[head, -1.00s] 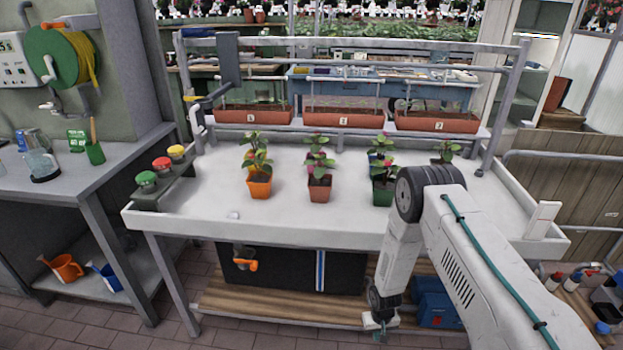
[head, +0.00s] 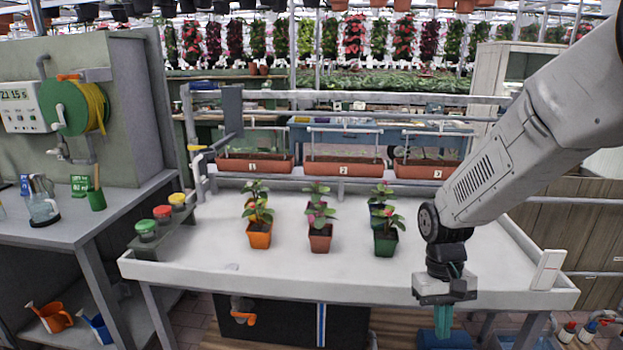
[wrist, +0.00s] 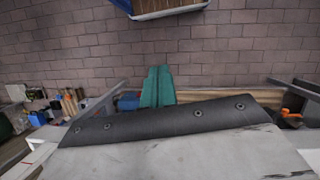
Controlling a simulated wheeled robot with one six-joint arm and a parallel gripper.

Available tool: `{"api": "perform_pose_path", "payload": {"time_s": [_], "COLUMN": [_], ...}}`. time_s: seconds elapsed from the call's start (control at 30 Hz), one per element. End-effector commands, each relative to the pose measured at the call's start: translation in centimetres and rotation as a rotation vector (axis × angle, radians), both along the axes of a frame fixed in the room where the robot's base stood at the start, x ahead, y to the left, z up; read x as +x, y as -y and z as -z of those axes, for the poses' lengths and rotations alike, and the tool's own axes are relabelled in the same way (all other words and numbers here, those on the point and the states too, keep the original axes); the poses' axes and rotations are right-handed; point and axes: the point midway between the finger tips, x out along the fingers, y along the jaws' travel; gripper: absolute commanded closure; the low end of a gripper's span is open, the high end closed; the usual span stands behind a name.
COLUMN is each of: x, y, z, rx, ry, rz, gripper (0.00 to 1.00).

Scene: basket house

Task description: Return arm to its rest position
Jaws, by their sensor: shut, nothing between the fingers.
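My gripper (head: 443,322) hangs pointing down at the front right of the white bench (head: 350,262) in the head view. Its green fingers are together and hold nothing. In the wrist view the closed fingers (wrist: 157,88) show above the dark brick floor, close to a dark edge strip with bolts. My arm reaches in from the upper right and is bent at a dark joint above the gripper.
Potted plants stand mid-bench, including an orange pot (head: 259,236), a brown pot (head: 320,240) and a green pot (head: 385,243). Lidded jars (head: 162,214) are at the left. Planter boxes (head: 345,166) line the back. A blue box (head: 445,340) sits below the bench.

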Motion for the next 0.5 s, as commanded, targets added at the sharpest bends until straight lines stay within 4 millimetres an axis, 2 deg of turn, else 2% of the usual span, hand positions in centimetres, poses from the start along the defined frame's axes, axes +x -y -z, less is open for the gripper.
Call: {"api": "perform_pose_path", "payload": {"time_s": [0.03, 0.2, 0.3, 0.5], "x": [-1.3, -6.2, -9.0, -14.1], "y": [0.1, 0.4, 0.5, 0.7], "z": [-2.0, -7.2, -9.6, -13.2], "rx": [0.003, 0.013, 0.019, 0.029], "ry": [0.014, 0.045, 0.074, 0.173], "rz": [0.003, 0.016, 0.023, 0.035], "gripper": [1.00, 1.00, 1.00, 1.00]}}
